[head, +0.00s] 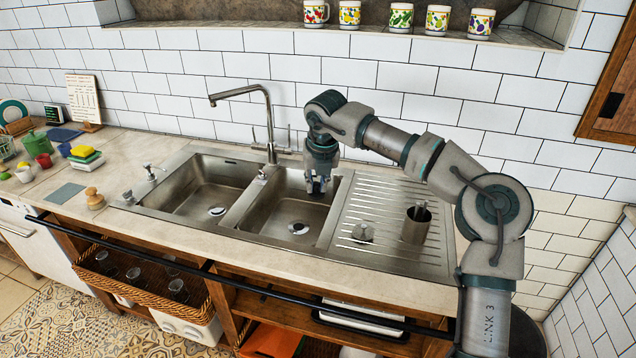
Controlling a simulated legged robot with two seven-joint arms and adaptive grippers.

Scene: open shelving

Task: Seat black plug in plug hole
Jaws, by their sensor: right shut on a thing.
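My right gripper (318,187) hangs over the right basin (282,200) of the steel sink, near its back right side. It is shut on a small dark thing, taken to be the black plug, which the fingers mostly hide. The right basin's round plug hole (298,228) shows below and to the left of the gripper, apart from it. The left basin (195,188) has its own plug hole (217,211). My left gripper is not in view.
A tall tap (268,115) stands behind the basins, left of my right arm. A metal cup (416,222) and a small round metal piece (363,232) are on the ribbed drainboard (385,255). Mugs (400,17) line the ledge above.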

